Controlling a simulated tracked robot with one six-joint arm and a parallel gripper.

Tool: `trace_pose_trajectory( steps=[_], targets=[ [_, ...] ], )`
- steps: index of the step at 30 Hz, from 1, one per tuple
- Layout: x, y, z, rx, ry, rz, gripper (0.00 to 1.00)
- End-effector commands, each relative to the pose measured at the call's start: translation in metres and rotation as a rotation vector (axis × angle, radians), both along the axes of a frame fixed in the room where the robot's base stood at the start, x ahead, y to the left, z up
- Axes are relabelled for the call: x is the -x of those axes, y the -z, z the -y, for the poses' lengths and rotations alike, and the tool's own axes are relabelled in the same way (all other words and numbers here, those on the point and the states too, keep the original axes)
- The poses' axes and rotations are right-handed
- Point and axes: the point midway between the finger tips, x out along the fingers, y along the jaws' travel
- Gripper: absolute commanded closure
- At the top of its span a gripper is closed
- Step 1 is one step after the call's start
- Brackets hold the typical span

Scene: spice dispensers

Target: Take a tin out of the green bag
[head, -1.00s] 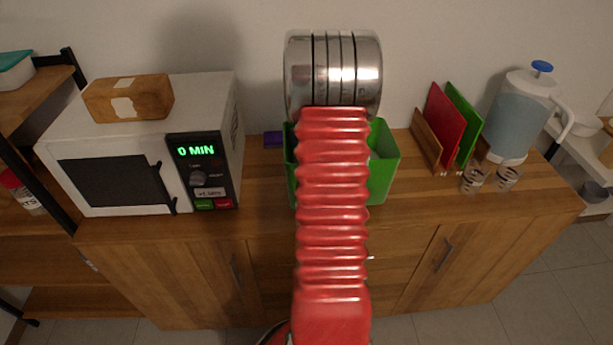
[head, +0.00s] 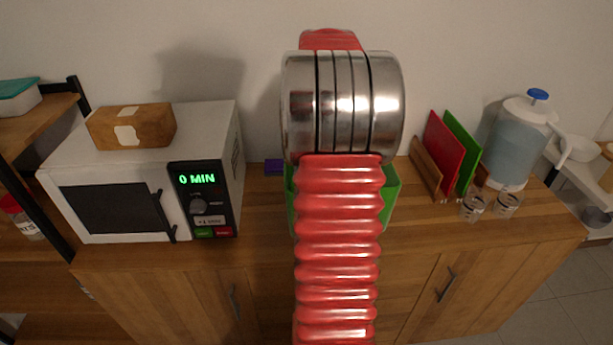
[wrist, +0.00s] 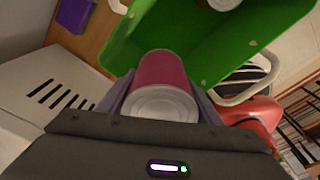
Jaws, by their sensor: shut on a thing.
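In the wrist view, my gripper (wrist: 160,98) is shut on a dark pink tin (wrist: 163,68) with a white end facing the camera. The green bag (wrist: 225,45) opens just beyond the held tin. The tin overlaps its near edge in the picture, and I cannot tell whether any part of it is still inside. Part of another round, light thing (wrist: 224,3) shows inside the bag at the top edge. In the head view, the green bag (head: 391,197) stands on the wooden cabinet, mostly hidden behind my arm. My gripper and the held tin are hidden there.
A white microwave (head: 110,160) with a wooden box (head: 130,127) on top stands left of the bag. A purple thing (head: 274,167) lies beside the bag. Cutting boards (head: 444,152), a blue-lidded jug (head: 512,140) and two small jars (head: 473,207) stand to the right.

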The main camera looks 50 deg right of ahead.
Motion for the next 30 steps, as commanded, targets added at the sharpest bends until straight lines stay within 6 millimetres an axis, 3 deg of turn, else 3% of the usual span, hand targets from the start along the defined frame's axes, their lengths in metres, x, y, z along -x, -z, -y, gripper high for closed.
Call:
trace_pose_trajectory(
  steps=[6,12,18,30],
  targets=[
    [-0.001,-0.053,0.001,0.004,-0.001,0.003,0.79],
    [-0.001,-0.083,0.0,0.003,0.0,0.002,0.79],
    [0.0,-0.095,0.0,0.001,0.0,0.001,0.79],
    [0.0,-0.096,0.0,0.0,0.0,0.001,0.79]
  ],
)
